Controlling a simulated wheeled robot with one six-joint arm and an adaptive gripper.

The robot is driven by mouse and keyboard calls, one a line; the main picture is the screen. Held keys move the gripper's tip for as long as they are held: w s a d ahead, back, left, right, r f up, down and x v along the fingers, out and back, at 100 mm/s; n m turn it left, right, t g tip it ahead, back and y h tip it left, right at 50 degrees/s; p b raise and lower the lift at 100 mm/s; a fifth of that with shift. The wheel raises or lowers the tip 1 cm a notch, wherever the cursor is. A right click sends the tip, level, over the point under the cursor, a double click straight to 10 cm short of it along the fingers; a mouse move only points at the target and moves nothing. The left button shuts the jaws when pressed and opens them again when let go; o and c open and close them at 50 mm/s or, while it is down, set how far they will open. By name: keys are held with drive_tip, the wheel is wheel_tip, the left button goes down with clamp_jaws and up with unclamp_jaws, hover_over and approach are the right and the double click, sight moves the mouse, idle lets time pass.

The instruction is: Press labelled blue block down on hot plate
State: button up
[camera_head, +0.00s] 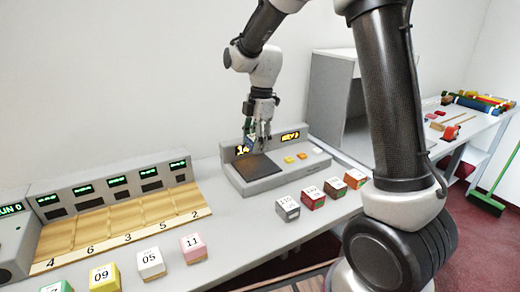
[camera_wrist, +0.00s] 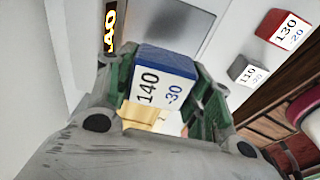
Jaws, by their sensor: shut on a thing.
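My gripper (camera_head: 262,128) is shut on the blue block (camera_wrist: 166,78), whose white label reads "140" and "-30" in the wrist view. The gripper fingers (camera_wrist: 172,95) stand on both sides of the block. In the head view the block is small and mostly hidden by the fingers. The hot plate (camera_head: 256,167) is the dark square on the left part of a grey console. My gripper is over it. I cannot tell whether the block touches the plate. In the wrist view a grey plate surface (camera_wrist: 180,25) shows beyond the block.
The grey console (camera_head: 290,180) has lit displays and small orange and yellow buttons. Labelled grey, red and brown blocks (camera_head: 312,197) stand in front of it. Wooden numbered slots (camera_head: 120,222) lie to the left, with more labelled blocks (camera_head: 150,263) before them. A grey open box (camera_head: 332,95) stands behind right.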

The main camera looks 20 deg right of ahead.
drive_tip(key=shift+w+r, duration=0.1)
drive_tip(key=shift+w, duration=0.15)
drive_tip(key=shift+f, duration=0.2)
hover_over(255, 166)
drive_tip(key=shift+d+f, duration=0.2)
drive_tip(key=shift+f, duration=1.9)
drive_tip(key=shift+f, duration=1.1)
drive_tip(key=shift+r, duration=3.5)
drive_tip(key=shift+a, duration=0.1)
